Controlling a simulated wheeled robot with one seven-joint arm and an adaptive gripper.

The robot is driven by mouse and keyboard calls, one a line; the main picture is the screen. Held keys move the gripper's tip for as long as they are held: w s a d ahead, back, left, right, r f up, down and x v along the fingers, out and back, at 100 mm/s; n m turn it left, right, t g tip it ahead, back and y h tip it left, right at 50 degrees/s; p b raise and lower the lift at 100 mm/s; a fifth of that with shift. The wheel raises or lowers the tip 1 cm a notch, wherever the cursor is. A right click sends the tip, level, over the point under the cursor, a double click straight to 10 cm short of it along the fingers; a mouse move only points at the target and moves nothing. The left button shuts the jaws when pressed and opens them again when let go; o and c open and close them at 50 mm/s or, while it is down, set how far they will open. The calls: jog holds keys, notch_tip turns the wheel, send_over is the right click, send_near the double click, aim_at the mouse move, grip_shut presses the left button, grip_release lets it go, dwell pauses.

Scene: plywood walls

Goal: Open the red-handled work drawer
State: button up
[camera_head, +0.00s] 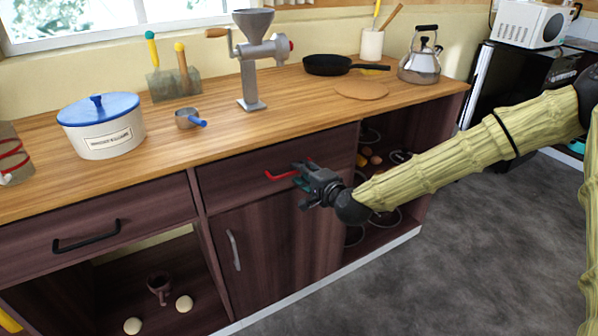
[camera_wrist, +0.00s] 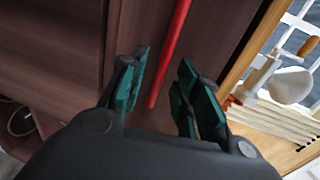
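The work drawer (camera_head: 238,176) is a dark wood front under the counter, and it looks shut. Its red bar handle (camera_head: 283,175) runs across the front, with its right part hidden behind my gripper. My gripper (camera_head: 302,185) is at the right end of the handle. In the wrist view the red handle (camera_wrist: 170,50) passes between the fingers of my gripper (camera_wrist: 160,88). The green-padded fingers are apart, with a gap on each side of the handle. I cannot see any contact.
Below is a cupboard door with a grey handle (camera_head: 233,250). A drawer with a black handle (camera_head: 87,237) is at the left. Open shelves (camera_head: 385,215) with several items lie to the right. The counter (camera_head: 300,105) holds a grinder (camera_head: 255,60) and a pot (camera_head: 102,130). The grey floor in front is clear.

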jog(key=shift+x, duration=1.2)
grip_shut()
